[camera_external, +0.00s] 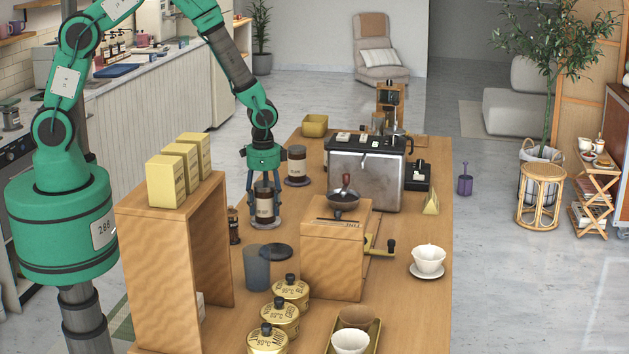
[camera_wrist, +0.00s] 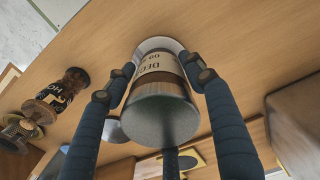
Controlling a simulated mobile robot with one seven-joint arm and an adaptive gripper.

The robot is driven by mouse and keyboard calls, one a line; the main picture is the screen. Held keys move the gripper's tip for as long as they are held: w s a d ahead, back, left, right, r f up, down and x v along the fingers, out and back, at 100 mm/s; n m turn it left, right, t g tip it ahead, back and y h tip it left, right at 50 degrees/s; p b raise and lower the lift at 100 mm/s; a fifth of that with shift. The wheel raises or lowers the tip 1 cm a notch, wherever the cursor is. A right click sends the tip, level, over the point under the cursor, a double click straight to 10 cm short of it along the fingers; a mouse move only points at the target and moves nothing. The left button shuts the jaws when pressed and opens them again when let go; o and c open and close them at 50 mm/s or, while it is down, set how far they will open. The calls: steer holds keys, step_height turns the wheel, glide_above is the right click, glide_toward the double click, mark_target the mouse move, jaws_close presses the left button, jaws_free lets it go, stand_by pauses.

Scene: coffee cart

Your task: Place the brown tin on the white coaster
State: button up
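A brown tin with a cream label and a dark lid (camera_external: 264,207) stands upright near the left side of the wooden cart top. My gripper (camera_external: 265,218) points down over it, with its fingers around the tin's sides. In the wrist view the tin's lid (camera_wrist: 160,115) faces me, and the fingertips (camera_wrist: 160,70) lie close on both sides of its label. Whether they press on it is unclear. The white coaster (camera_wrist: 158,42) shows as a pale rim behind the tin's base. The tin hides most of it, and I cannot tell if they touch.
A similar tin (camera_external: 297,160) stands on a round base just behind my gripper. A wooden grinder (camera_external: 333,250), a grey cup (camera_external: 257,268) and a wooden shelf (camera_external: 172,270) stand nearer. The espresso machine (camera_external: 365,178) is to the right.

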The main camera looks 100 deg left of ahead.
mark_target(264, 184)
steer(key=shift+o, duration=0.8)
step_height(264, 184, up, 12)
steer(key=shift+r, duration=0.15)
stand_by(0.7)
steer(key=shift+r, duration=0.1)
